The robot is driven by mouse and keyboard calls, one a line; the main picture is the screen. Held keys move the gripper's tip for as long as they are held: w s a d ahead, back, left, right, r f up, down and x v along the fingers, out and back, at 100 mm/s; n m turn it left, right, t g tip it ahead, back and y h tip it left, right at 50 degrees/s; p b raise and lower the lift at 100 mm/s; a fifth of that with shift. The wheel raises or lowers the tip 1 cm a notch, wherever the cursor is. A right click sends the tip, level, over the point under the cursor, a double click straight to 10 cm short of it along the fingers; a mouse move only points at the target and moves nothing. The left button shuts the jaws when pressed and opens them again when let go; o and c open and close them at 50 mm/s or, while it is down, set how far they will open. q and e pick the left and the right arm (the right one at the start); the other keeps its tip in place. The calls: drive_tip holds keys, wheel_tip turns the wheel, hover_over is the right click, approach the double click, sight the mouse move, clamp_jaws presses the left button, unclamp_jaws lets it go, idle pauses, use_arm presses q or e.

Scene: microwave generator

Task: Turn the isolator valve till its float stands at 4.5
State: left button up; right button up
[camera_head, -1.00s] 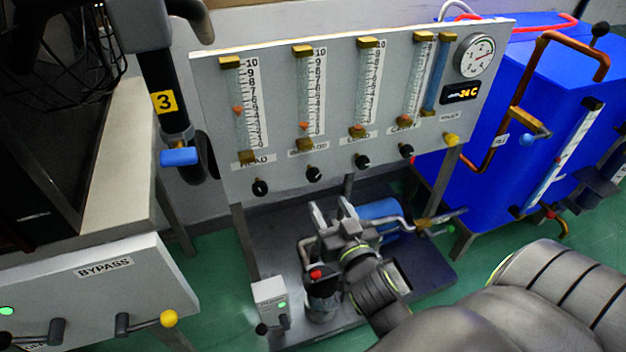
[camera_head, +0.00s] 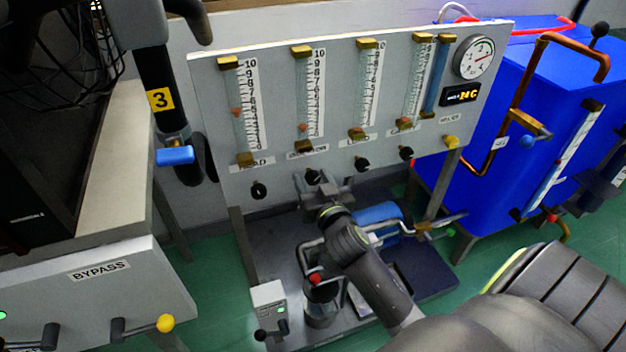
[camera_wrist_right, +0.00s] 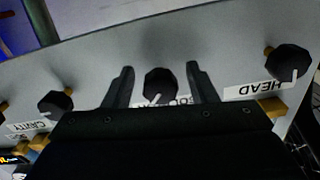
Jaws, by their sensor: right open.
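The panel (camera_head: 280,80) carries a row of clear flow tubes with black knobs below. The second tube from the left (camera_head: 303,95) has a wide label, blurred but consistent with the isolator. Its orange float (camera_head: 303,127) stands low, near 1. The black knob (camera_head: 313,177) under it is the isolator valve; it also shows in the wrist view (camera_wrist_right: 158,84) with a white pointer mark. My right gripper (camera_head: 325,186) is open at this knob. In the wrist view its fingers (camera_wrist_right: 158,80) stand either side of the knob, with gaps visible.
The HEAD knob (camera_head: 259,190) and the third knob (camera_head: 362,164) flank this one. Below stand a blue cylinder (camera_head: 377,214) and a red-topped jar (camera_head: 320,300). A blue tank (camera_head: 545,90) is at right. A BYPASS box (camera_head: 100,290) is at lower left.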

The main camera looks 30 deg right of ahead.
drive_tip(key=c, duration=1)
use_arm(q)
drive_tip(key=shift+s+f, duration=0.15)
drive_tip(key=shift+a, duration=0.1)
use_arm(e)
drive_tip(key=shift+n+p, duration=0.45)
drive_tip(key=shift+n, duration=0.25)
drive_tip(key=shift+r+n+p, duration=0.1)
drive_tip(key=shift+n+p, duration=0.2)
drive_tip(key=shift+n, duration=0.4)
drive_tip(key=n+p, duration=0.1)
drive_tip(key=n, duration=0.1)
drive_tip(key=shift+d+n, duration=0.1)
drive_tip(key=shift+n, duration=0.2)
use_arm(q)
drive_tip(key=shift+s+a+f+g+y, duration=0.15)
drive_tip(key=shift+a+f+g, duration=0.1)
drive_tip(key=shift+f, duration=0.25)
drive_tip(key=shift+s+a+f+g+y, duration=0.1)
drive_tip(key=shift+f+g, duration=0.2)
drive_tip(key=shift+f, duration=0.25)
drive_tip(key=shift+s+a+f+g+y, duration=0.15)
drive_tip(key=shift+a+f+g, duration=0.1)
drive_tip(key=shift+f, duration=0.25)
use_arm(e)
drive_tip(key=shift+n, duration=0.7)
use_arm(q)
drive_tip(key=shift+d+f, duration=0.1)
drive_tip(key=shift+f, duration=0.05)
